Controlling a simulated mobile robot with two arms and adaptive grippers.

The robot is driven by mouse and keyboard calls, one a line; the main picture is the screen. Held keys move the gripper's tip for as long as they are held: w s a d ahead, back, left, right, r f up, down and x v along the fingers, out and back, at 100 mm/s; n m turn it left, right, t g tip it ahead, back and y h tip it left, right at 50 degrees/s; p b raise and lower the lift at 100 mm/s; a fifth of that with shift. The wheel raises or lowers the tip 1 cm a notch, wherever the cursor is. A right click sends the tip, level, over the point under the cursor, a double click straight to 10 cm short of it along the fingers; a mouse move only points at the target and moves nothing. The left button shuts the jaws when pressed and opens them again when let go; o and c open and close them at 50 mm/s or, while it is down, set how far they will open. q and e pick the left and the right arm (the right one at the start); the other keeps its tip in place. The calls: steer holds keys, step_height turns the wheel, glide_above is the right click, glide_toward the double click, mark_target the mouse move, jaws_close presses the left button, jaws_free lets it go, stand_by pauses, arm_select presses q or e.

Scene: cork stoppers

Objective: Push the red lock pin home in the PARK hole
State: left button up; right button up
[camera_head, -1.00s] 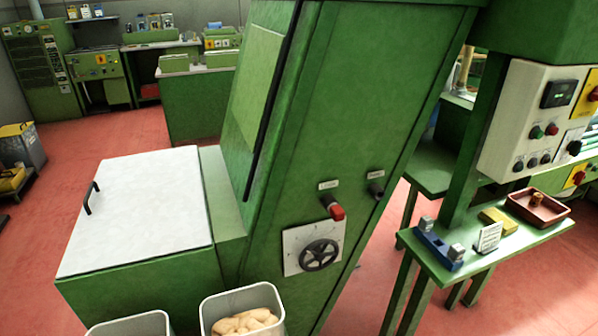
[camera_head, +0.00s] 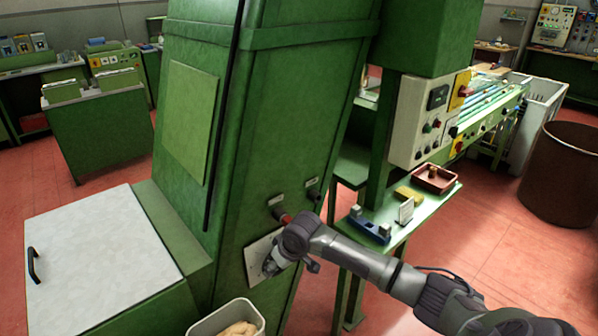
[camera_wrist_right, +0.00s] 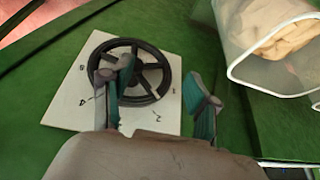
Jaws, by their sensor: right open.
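The red lock pin (camera_head: 286,219) sticks out of a dark socket below a small label on the sloping green machine side; my right wrist is close to it and hides part of that area. A second dark socket (camera_head: 313,194) with a label is up and to the right. The label words are too small to read, so I cannot tell which is PARK. My right gripper (camera_head: 271,267) is in front of the white dial plate (camera_head: 253,262). In the right wrist view the gripper (camera_wrist_right: 165,85) is open, one finger overlapping the black handwheel (camera_wrist_right: 153,92), the other beside the plate.
A grey bin of corks (camera_head: 228,322) stands below; it also shows in the wrist view (camera_wrist_right: 270,60). A green side shelf (camera_head: 405,228) holds a blue fixture (camera_head: 369,228) and a red tray (camera_head: 435,179). A white-lidded box (camera_head: 100,265) is at left.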

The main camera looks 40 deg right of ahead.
mark_target(286, 217)
steer(key=s+d+r+p, duration=0.1)
steer(key=d+r, duration=0.2)
steer(key=r, duration=1)
steer(key=d+r+p, duration=0.1)
steer(key=d+r, duration=0.2)
steer(key=r, duration=0.9)
steer(key=shift+m, duration=0.3)
steer(key=p+x, duration=0.1)
steer(key=x, duration=0.3)
steer(key=p+x, duration=0.1)
steer(key=x, duration=0.4)
steer(key=p+x, duration=0.1)
steer(key=x, duration=0.3)
steer(key=shift+s+d+f, duration=0.25)
steer(key=shift+f, duration=0.15)
steer(key=c, duration=1.1)
steer(key=o, duration=1.1)
